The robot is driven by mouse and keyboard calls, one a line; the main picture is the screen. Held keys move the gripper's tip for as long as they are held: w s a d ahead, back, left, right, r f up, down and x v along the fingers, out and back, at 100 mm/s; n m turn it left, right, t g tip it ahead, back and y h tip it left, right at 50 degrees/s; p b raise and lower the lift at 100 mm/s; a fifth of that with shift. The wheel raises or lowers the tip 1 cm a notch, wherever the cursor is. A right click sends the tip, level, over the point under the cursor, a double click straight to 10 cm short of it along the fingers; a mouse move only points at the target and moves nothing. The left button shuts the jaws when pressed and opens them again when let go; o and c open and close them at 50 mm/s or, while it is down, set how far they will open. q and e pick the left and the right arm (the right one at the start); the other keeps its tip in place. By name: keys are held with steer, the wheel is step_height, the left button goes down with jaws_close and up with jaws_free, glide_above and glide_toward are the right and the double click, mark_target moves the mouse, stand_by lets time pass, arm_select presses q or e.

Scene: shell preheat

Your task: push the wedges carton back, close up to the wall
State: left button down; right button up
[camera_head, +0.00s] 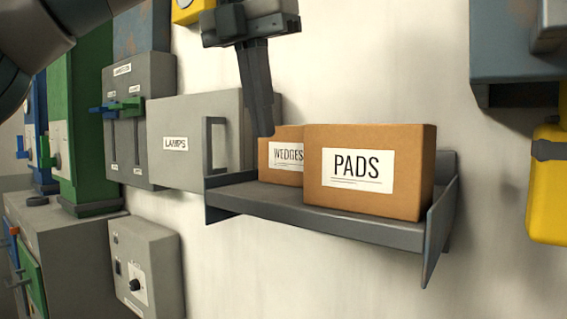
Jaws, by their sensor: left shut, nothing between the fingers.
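The wedges carton (281,176) is a brown box with a white "WEDGES" label. It sits on the left part of a grey wall shelf (300,204). The pads carton (402,190), with a "PADS" label, stands to its right and nearer, hiding its right part. My left gripper (265,133) hangs down from the top of the view with its fingers shut and empty. Its fingertips are at the top left edge of the wedges carton; I cannot tell whether they touch it. The gap between the carton and the wall is hidden. My right gripper is not in view.
A grey "LAMPS" cabinet (190,165) with a handle is left of the shelf. A switch panel (130,75) with blue and green levers is farther left. The shelf has raised side plates. A yellow object (545,200) is at the right edge. The shelf's front-left strip is bare.

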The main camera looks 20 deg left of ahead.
mark_target(281, 155)
arm_select(q)
steer(key=p+x, duration=0.2)
steer(key=x, duration=0.5)
steer(key=shift+f, duration=0.3)
steer(key=w+p, duration=0.2)
steer(key=shift+w+d+p, duration=0.25)
steer(key=shift+w+p, duration=0.05)
steer(key=shift+p, duration=0.05)
steer(key=shift+w+d+p, duration=0.2)
steer(key=shift+w+p, duration=0.1)
steer(key=shift+w, duration=0.25)
steer(key=shift+w+f, duration=0.15)
